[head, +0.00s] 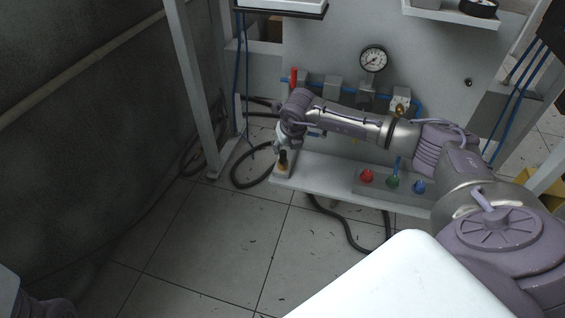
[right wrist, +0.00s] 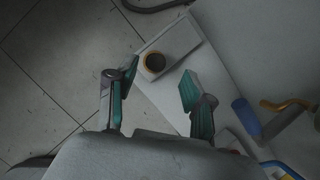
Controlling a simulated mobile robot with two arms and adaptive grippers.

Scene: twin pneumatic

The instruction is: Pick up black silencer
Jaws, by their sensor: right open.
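The black silencer (head: 283,157) stands upright, with a brass-coloured base, near the left end of the white shelf (head: 325,178). In the right wrist view the silencer (right wrist: 155,62) shows from above as a dark round top with a brass-coloured ring. My right gripper (right wrist: 159,80) is open and empty, its two green-padded fingers on either side of the silencer in that picture. In the head view the right gripper (head: 284,146) is small, just above the silencer and partly hidden by my wrist. I cannot tell whether a finger touches it. My left gripper is out of view.
Behind my right arm are a pressure gauge (head: 373,59), valves and blue tubing on the grey panel. Black hoses (head: 250,178) lie on the floor. The tiled floor at front left is clear.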

